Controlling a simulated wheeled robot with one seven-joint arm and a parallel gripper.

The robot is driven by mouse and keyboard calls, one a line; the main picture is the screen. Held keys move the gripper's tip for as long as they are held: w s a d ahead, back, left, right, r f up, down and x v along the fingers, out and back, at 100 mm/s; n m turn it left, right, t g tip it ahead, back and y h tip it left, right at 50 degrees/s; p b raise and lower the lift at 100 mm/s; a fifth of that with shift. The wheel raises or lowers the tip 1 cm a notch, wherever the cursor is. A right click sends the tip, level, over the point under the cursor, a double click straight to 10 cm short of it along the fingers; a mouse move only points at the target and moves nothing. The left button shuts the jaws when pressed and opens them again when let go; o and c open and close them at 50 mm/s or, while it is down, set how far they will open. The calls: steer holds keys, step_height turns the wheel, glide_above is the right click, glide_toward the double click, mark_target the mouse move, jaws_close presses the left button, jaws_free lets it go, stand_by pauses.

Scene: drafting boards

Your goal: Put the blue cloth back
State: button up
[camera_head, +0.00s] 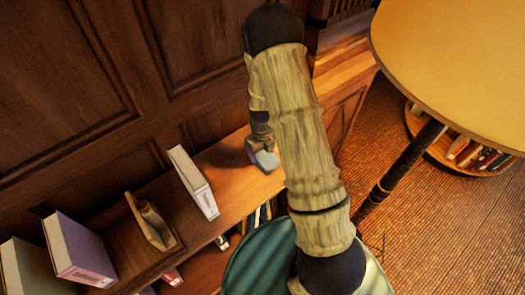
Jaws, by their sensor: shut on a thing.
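My gripper (262,143) shows just left of my arm, pointing down over the wooden shelf top (232,168). It is shut on the blue cloth (265,161), a small pale blue-grey piece at its tip. The cloth is at or just above the shelf top; I cannot tell whether it touches. My arm hides the area to the right of it, and the fingers are small and dark.
A white book (193,181) stands on the shelf left of my gripper. Further left are a wooden holder (150,222), a purple book (78,250) and a green book (38,270). A round yellow table (460,60) stands at right. Wood panelling (60,90) rises behind.

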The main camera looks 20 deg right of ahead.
mark_target(262, 155)
steer(key=shift+f, duration=0.1)
steer(key=o, duration=0.9)
step_height(262, 155, up, 12)
steer(key=b, duration=0.2)
steer(key=shift+b, duration=0.4)
